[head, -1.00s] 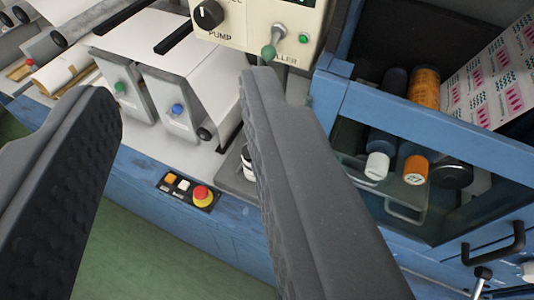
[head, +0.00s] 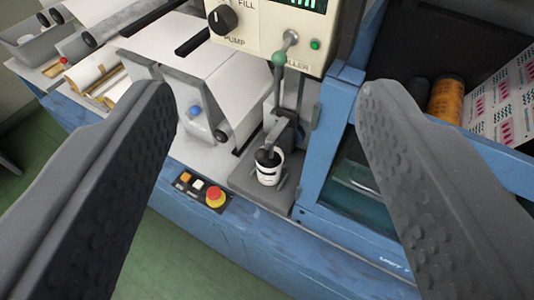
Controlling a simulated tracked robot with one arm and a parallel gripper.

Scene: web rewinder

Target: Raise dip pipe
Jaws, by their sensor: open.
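My gripper (head: 268,95) is open and empty, its two dark fingers spread wide in the head view. Between them, farther off, a thin upright grey pipe (head: 300,98) hangs below the cream control box (head: 262,32). A lever with a green ball (head: 279,58) sticks out from the box beside it. Below, a dark arm-like fitting (head: 272,138) reaches down into a small white container (head: 268,169) with a dark top. The container stands on a grey plate (head: 240,180). I cannot tell which part is the dip pipe's handle. My fingers touch none of these.
A button panel with a red-and-yellow stop button (head: 215,196) is on the blue machine front. A blue frame (head: 338,130) with a clear panel stands right, near my right finger. White paper web (head: 205,60) runs at upper left. Green floor (head: 150,265) is below.

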